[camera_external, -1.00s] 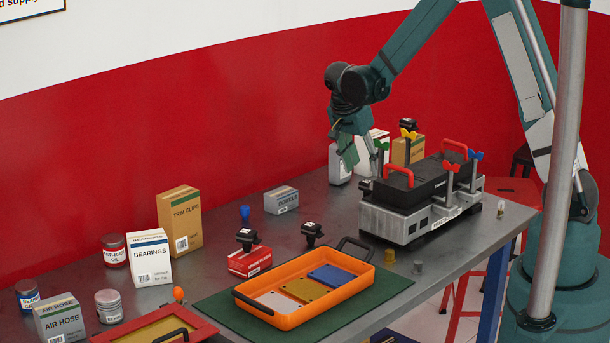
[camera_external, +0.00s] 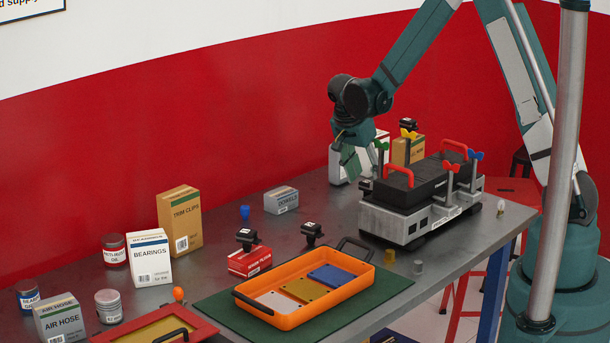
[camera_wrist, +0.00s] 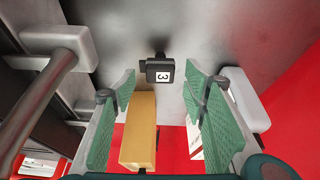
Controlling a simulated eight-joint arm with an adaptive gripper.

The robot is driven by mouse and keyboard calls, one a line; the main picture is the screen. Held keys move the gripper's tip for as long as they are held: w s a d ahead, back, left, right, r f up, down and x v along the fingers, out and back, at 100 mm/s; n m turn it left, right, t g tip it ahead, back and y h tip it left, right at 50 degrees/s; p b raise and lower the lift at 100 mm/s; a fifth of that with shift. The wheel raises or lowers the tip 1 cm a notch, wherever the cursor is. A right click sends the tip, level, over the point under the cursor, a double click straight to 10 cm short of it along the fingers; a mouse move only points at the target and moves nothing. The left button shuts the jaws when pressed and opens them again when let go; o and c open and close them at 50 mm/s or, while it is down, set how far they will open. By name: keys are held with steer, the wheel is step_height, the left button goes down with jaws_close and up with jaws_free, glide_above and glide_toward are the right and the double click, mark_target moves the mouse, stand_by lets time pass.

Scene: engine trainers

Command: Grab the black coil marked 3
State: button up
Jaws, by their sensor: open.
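The black coil marked 3 (camera_wrist: 160,72) lies in the wrist view on the grey table, its white label facing the camera. It appears centred between the fingertips and beyond them, not touched. My gripper (camera_wrist: 160,86) has its two green fingers spread wide with nothing held. In the external view my gripper (camera_external: 362,164) hangs at the left rear of the engine trainer (camera_external: 415,205). A black coil (camera_external: 366,186) shows at the trainer's left end there; its number is too small to read.
A tan box (camera_wrist: 139,130) stands near the left finger and a white container (camera_wrist: 247,98) beside the right finger. Other black coils (camera_external: 312,230) (camera_external: 247,237) are near the orange tray (camera_external: 290,315). A red wall (camera_external: 200,110) rises behind the table.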

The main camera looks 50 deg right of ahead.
mark_target(368, 182)
steer(key=shift+x, duration=1.9)
steer(key=c, duration=0.8)
